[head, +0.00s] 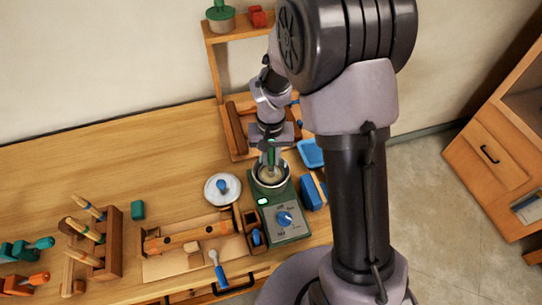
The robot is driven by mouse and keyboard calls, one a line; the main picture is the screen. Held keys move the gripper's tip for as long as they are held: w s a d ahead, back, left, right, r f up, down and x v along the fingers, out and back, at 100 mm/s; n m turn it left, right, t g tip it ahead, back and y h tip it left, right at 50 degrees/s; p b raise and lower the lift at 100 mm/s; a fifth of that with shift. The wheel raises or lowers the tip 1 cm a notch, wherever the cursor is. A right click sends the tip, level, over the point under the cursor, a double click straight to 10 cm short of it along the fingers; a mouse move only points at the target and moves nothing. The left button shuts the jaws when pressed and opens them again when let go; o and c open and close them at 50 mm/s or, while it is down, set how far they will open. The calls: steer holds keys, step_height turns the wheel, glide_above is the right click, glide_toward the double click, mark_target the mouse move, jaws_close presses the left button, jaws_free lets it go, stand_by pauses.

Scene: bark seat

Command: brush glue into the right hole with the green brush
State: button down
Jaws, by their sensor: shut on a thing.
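My gripper (270,145) is shut on the green brush (271,158) and holds it upright over the glue pot (287,181). The brush's lower end shows within the pot's rim; whether it touches the glue is too small to tell. The pot stands on a green heater (271,213) with a blue dial. A wooden piece (190,237) with dark spots along it lies on a pale board to the left of the heater. Which spot is the right hole is too small to tell.
A white dish with a blue knob (222,189) stands left of the pot. A blue-handled tool (217,270) lies in front of the wooden piece. A blue tray (311,152) and blue block (313,192) flank the heater's right. A tool rack (107,243) stands at left. The back-left bench is clear.

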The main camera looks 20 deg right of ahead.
step_height(320, 180, up, 7)
steer(key=p, duration=0.4)
steer(key=shift+p, duration=0.4)
steer(key=shift+f, duration=0.1)
